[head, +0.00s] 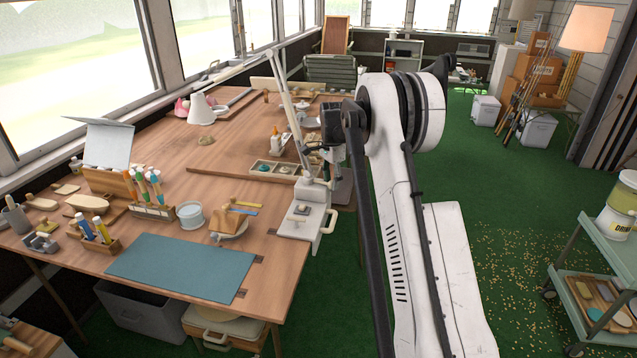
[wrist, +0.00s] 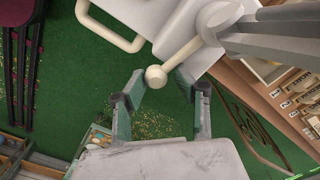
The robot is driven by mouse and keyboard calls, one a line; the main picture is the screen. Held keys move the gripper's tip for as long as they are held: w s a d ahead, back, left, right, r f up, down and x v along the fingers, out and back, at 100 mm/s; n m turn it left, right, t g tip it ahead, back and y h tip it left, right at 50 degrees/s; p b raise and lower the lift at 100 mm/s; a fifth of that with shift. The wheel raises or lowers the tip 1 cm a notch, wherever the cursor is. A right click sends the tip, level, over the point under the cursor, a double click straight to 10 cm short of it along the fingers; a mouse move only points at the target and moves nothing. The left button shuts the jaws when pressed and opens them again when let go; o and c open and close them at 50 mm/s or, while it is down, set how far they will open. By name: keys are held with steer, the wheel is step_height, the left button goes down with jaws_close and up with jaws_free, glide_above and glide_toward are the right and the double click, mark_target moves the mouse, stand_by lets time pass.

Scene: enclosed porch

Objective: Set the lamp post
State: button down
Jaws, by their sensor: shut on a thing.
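The desk lamp has a jointed pale post (head: 288,108) that rises from a white clamp base (head: 310,195) at the table's right edge. Its white shade (head: 201,110) hangs over the table at the left. My gripper (head: 333,150) is beside the lower post, partly hidden by my arm in the head view. In the wrist view, my gripper (wrist: 160,82) is shut on the cream ball-ended lever (wrist: 155,77), whose rod runs up toward the post. A cream U-shaped handle (wrist: 110,40) sticks out from the base. The exact finger contact is hard to see.
The wooden table (head: 175,225) holds a blue mat (head: 182,268), pen holders, a compartment tray (head: 272,170) and small tools. A green trolley (head: 600,265) stands at the right on green carpet, with scattered yellow bits nearby. The carpet between them is mostly open.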

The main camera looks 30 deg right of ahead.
steer(key=shift+w+a, duration=0.15)
steer(key=shift+a, duration=0.15)
steer(key=c, duration=1.3)
jaws_free()
steer(key=shift+a+r, duration=0.1)
steer(key=shift+a, duration=0.05)
steer(key=shift+o, duration=0.2)
steer(key=shift+d+r, duration=0.2)
steer(key=shift+r, duration=0.3)
step_height(320, 180, up, 11)
steer(key=shift+a, duration=0.1)
